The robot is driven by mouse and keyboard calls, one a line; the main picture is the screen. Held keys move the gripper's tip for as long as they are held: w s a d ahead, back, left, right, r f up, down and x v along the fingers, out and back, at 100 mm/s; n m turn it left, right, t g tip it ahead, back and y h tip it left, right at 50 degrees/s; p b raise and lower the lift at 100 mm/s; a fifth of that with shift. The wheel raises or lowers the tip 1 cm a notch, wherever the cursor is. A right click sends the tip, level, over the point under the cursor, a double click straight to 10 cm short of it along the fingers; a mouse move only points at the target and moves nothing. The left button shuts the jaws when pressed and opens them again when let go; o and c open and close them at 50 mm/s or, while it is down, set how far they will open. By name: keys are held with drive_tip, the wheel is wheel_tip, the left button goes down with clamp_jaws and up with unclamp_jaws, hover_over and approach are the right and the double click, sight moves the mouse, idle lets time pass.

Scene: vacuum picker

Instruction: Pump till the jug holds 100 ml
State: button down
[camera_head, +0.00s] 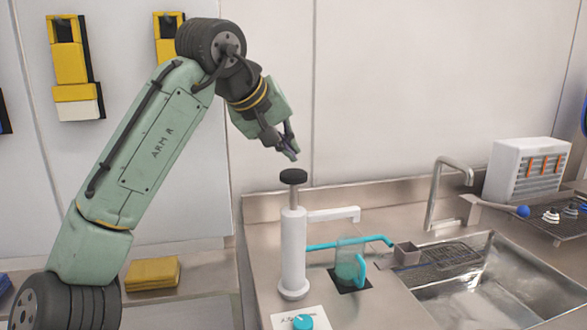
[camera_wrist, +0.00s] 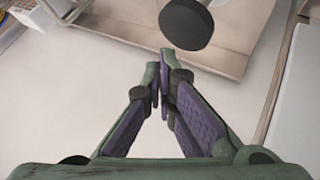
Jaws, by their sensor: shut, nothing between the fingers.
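My gripper (camera_head: 291,155) is shut and empty, just above the black round knob (camera_head: 293,176) of the white pump (camera_head: 293,250). A small gap shows between the fingertips and the knob. The pump stands upright on the counter, its rod showing below the knob. In the wrist view my shut fingertips (camera_wrist: 160,68) are in the middle and the black knob (camera_wrist: 186,24) is beyond them at the top. The clear jug (camera_head: 347,258) with a cyan handle stands on a black square right of the pump, near a cyan spout. Its liquid level is too small to read.
A white card with a cyan dial (camera_head: 302,321) lies in front of the pump. A steel sink (camera_head: 480,285) with a tap (camera_head: 434,195) is to the right. A white boxy unit (camera_head: 526,170) stands behind it. A folded yellow cloth (camera_head: 152,273) lies at left.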

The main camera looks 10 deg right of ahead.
wheel_tip(320, 180, up, 4)
drive_tip(key=p, duration=0.2)
drive_tip(key=shift+p, duration=0.35)
drive_tip(key=shift+r, duration=0.15)
drive_tip(key=shift+a, duration=0.1)
idle(1.4)
